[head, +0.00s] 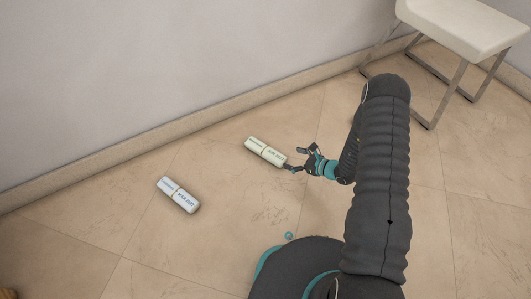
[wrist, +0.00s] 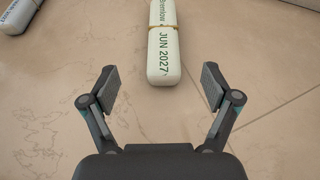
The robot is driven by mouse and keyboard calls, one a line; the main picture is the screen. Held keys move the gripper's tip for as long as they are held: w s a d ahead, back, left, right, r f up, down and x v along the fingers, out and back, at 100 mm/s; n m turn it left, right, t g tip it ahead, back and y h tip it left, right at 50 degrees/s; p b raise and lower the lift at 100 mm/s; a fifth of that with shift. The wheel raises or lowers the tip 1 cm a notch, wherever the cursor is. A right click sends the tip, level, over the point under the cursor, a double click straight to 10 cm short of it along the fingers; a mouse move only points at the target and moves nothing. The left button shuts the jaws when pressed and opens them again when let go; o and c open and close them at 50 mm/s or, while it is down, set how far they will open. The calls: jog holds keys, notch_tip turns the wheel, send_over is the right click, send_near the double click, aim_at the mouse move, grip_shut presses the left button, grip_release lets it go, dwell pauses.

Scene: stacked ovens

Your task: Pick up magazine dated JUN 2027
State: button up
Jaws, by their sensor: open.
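The magazine dated JUN 2027 (wrist: 163,62) is a rolled, cream-white cylinder with green print and a thin band around its middle. It lies on the floor, straight ahead of my gripper (wrist: 161,85) in the wrist view. My gripper is open, with one finger to each side of the roll's near end and nothing held. In the head view the cream roll (head: 265,151) lies near the wall, just left of my gripper (head: 297,160).
A second, bluish-white roll (head: 178,195) lies on the floor to the left; its end shows at the wrist view's top left (wrist: 18,14). A white stool (head: 465,28) with metal legs stands at the upper right. The wall and baseboard (head: 110,158) run behind the rolls.

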jog(key=shift+w+a+f, duration=0.1)
jog(key=shift+f, duration=0.35)
jog(key=b, duration=0.1)
send_near(266, 149)
jog(key=shift+w+a+f, duration=0.2)
jog(key=shift+a+f, duration=0.4)
jog(key=shift+a, duration=0.2)
jog(key=shift+w+r+b+x, duration=0.15)
jog(key=shift+b+x, duration=0.1)
jog(key=shift+x, duration=1.4)
jog(key=shift+w+r+b+x, duration=0.15)
jog(key=shift+b+x, duration=0.1)
jog(key=shift+x, duration=1.4)
jog(key=shift+f, duration=0.1)
jog(key=c, duration=1.4)
